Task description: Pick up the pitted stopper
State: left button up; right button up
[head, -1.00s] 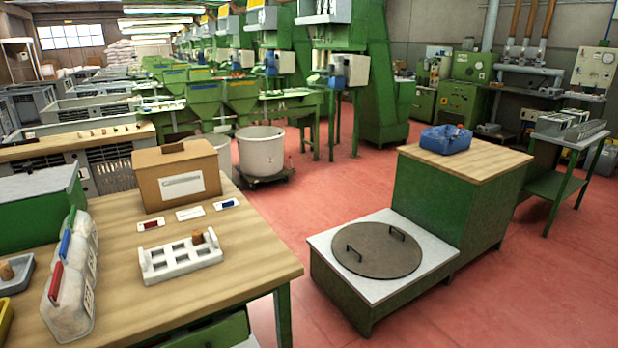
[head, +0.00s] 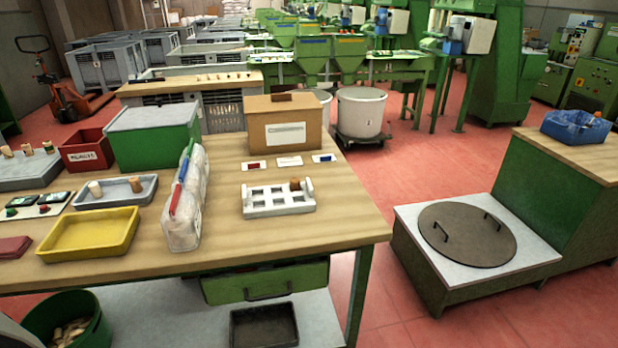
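Several cork stoppers stand on the table, and they are too small to tell which one is pitted. A light stopper (head: 95,189) and a second stopper (head: 135,184) are in the grey tray (head: 115,202). A darker brown stopper (head: 295,184) sits at the right end of the white rack (head: 280,209). More stoppers (head: 48,147) stand upright on a grey block (head: 30,176) at the far left. Neither of my grippers shows in the head view.
On the wooden table (head: 335,213) are a yellow tray (head: 90,236), bags with coloured clips (head: 185,205), a cardboard box (head: 285,122), a green box (head: 152,138) and a red bin (head: 86,151). A green bucket (head: 65,318) is below.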

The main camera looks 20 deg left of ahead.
aim_at(134, 183)
jog(key=u, duration=1.5)
